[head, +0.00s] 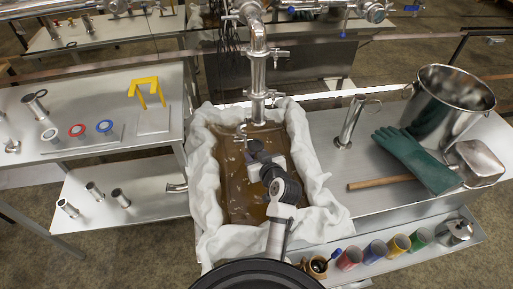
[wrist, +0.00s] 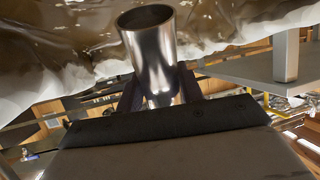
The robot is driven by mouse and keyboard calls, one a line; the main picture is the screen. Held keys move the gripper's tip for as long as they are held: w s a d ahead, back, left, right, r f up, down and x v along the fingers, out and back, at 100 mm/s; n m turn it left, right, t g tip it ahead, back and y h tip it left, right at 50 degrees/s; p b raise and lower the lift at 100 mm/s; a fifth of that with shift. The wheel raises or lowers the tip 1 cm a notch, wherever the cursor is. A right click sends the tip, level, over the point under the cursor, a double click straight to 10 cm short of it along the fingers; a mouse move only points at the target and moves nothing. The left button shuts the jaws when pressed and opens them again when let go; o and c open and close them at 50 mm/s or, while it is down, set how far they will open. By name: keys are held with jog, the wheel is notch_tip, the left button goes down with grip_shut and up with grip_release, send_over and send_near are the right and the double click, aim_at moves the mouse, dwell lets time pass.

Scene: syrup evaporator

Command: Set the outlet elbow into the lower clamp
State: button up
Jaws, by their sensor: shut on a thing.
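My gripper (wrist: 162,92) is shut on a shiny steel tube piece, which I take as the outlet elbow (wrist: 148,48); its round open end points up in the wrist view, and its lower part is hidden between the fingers. In the head view my gripper (head: 254,147) is over the brown syrup pan, just below and left of the hanging pipe's end. The vertical steel pipe (head: 258,72) comes down over the pan. The lower clamp (head: 262,95) sits near its bottom, with a small handle to the right. The elbow appears apart from it, though this is hard to see.
White cloth (head: 205,170) lines the pan's rim. To the right are a steel pot (head: 445,105), green glove (head: 415,160) and upright cylinder (head: 352,122). Coloured cups (head: 375,250) stand in front. The left bench holds a yellow stand (head: 148,90) and gaskets; its lower shelf holds several fittings.

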aim_at(257, 141)
jog(key=shift+w+d+r, duration=0.1)
jog(key=shift+w+r, duration=0.05)
jog(key=shift+w, duration=0.7)
jog(key=shift+w+r, duration=0.2)
jog(key=shift+w, duration=0.7)
jog(key=shift+w+d+r, duration=0.1)
jog(key=shift+w+r, duration=0.05)
jog(key=shift+w, duration=0.7)
jog(key=shift+w+r, duration=0.1)
jog(key=shift+w, duration=1.15)
jog(key=shift+w+d+r+b, duration=0.1)
jog(key=shift+w+b, duration=0.3)
jog(key=shift+b, duration=0.15)
jog(key=o, duration=1.3)
